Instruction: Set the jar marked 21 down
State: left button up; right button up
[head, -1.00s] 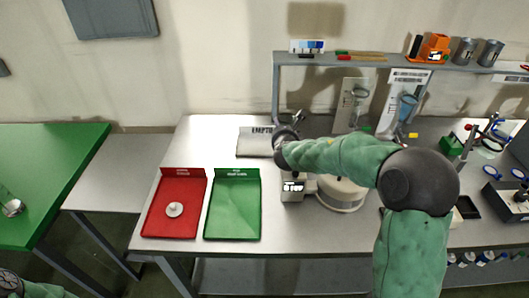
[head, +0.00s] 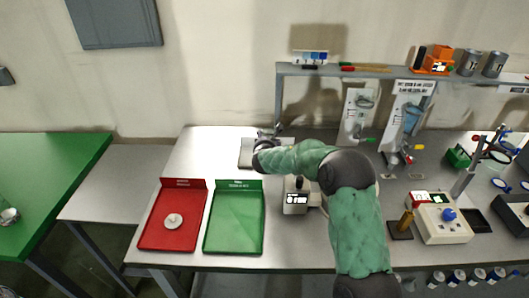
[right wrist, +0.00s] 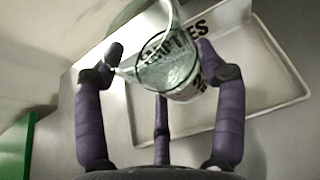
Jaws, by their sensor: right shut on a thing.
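My right gripper (head: 265,138) is at the back of the bench, at the pale tray (head: 246,158). In the right wrist view my right gripper (right wrist: 158,50) has its purple fingers closed around a clear glass jar (right wrist: 168,72). The jar is tilted in the picture and overlaps the tray (right wrist: 283,104), which carries the lettering "EMPTIES". I cannot tell whether the jar touches the tray. My left gripper is not in view.
A red tray (head: 150,236) holding a small pale disc (head: 173,221) and a green tray (head: 233,225) lie in front. A scale with a lit display (head: 296,199) stands right of them. A raised shelf (head: 350,72) and glassware stand behind and right.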

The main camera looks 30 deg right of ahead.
jog(key=shift+w+f, duration=0.3)
jog(key=shift+w+f+b, duration=0.15)
jog(key=shift+f+b, duration=0.75)
jog(key=shift+f, duration=0.75)
jog(key=shift+f, duration=0.15)
jog(key=o, duration=1.1)
jog(key=shift+c, duration=0.2)
jog(key=shift+a+r, duration=0.15)
jog(key=shift+r, duration=0.1)
jog(key=p+v, duration=0.2)
jog(key=v, duration=0.9)
jog(key=shift+s, duration=0.4)
